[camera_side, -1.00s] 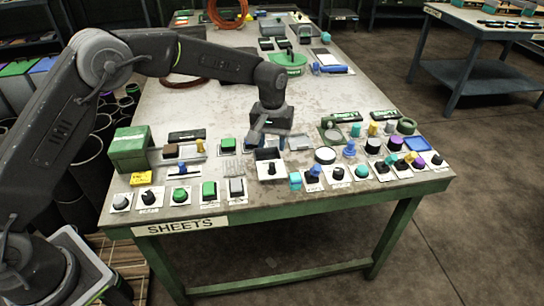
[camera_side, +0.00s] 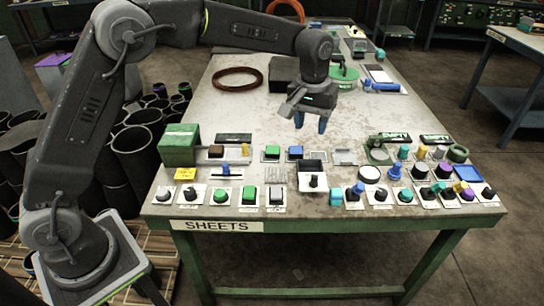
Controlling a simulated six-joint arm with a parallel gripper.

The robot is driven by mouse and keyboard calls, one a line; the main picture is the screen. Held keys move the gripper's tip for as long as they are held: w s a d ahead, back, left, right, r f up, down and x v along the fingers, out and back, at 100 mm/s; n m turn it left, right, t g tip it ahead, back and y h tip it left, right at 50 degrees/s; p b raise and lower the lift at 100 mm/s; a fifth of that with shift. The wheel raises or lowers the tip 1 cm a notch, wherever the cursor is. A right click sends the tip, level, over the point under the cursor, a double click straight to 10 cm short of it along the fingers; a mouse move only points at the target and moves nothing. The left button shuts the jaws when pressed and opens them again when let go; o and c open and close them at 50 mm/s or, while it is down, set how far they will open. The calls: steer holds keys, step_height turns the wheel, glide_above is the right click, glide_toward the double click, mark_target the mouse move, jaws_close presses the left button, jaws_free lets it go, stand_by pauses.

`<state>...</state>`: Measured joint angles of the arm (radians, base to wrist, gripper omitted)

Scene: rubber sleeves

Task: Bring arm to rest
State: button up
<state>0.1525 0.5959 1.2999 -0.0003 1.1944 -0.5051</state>
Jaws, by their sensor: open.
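My gripper (camera_side: 311,122) hangs above the middle of the worktable (camera_side: 235,113), pointing down. Its two blue fingertips are apart, with nothing visible between them. It is clear of the rows of small parts at the table's front. My arm reaches in from the left, with its upper link raised and its forearm running across to the right. A green block (camera_side: 271,152) and a blue block (camera_side: 295,152) sit side by side on pale plates, in front of and below the gripper.
A green box (camera_side: 179,145) stands at the table's front left. A small black-and-white open box (camera_side: 312,176) sits among several knobs and buttons. A dark box (camera_side: 285,75) and a brown ring (camera_side: 238,79) lie behind. Black cylinders (camera_side: 134,153) stand on the floor at left.

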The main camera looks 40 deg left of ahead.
steer(key=s+a+r+m+t, duration=0.1)
steer(key=s+a+r, duration=0.2)
steer(key=s+r, duration=0.3)
steer(key=s+a+r+m+t, duration=0.15)
steer(key=s+r, duration=0.25)
steer(key=s, duration=0.4)
steer(key=s+a+f+t, duration=0.1)
steer(key=s, duration=0.7)
steer(key=s+a+f+m+t, duration=0.1)
steer(key=s+a+f, duration=0.1)
steer(key=s, duration=0.6)
steer(key=shift+s+a, duration=0.2)
steer(key=shift+s, duration=0.2)
